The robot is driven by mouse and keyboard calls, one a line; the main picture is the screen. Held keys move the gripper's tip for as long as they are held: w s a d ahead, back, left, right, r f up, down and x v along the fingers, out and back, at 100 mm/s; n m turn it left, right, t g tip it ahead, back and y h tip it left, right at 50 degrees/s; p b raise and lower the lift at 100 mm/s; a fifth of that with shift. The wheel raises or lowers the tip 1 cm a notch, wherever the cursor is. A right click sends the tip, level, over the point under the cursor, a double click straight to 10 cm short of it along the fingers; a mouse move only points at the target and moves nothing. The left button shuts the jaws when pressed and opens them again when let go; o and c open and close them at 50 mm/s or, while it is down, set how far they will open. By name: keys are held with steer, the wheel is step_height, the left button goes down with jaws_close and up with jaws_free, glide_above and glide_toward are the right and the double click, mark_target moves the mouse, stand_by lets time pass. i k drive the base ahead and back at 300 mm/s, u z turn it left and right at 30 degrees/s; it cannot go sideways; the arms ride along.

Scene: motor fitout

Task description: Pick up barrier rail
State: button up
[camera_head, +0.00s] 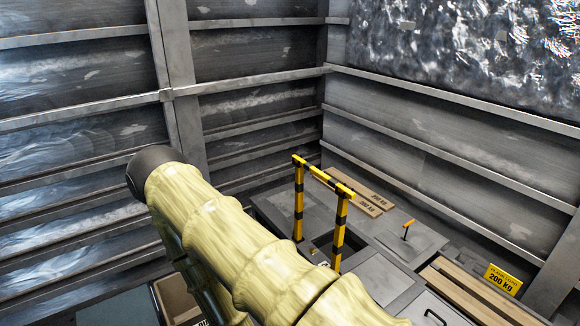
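The barrier rail (332,182) is a yellow and black striped bar. It spans the tops of two striped upright posts on a grey metal surface (377,280), right of the picture's middle. The near post's (340,232) lower end is close to my arm's edge in the picture. My arm, in a pale yellow ribbed cover, fills the lower middle. My gripper does not show, so its state and its place relative to the rail cannot be seen.
A dark opening (322,243) lies between the posts. Wooden boards (362,198) lie behind the rail. An orange-topped handle (408,226) stands on a hatch to the right. A yellow 200 kg sign (502,280) stands farther right. Ribbed metal walls close off the left and back.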

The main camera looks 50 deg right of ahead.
mark_target(332, 182)
steer(key=z, duration=0.4)
steer(key=i, duration=0.85)
steer(key=z, duration=0.75)
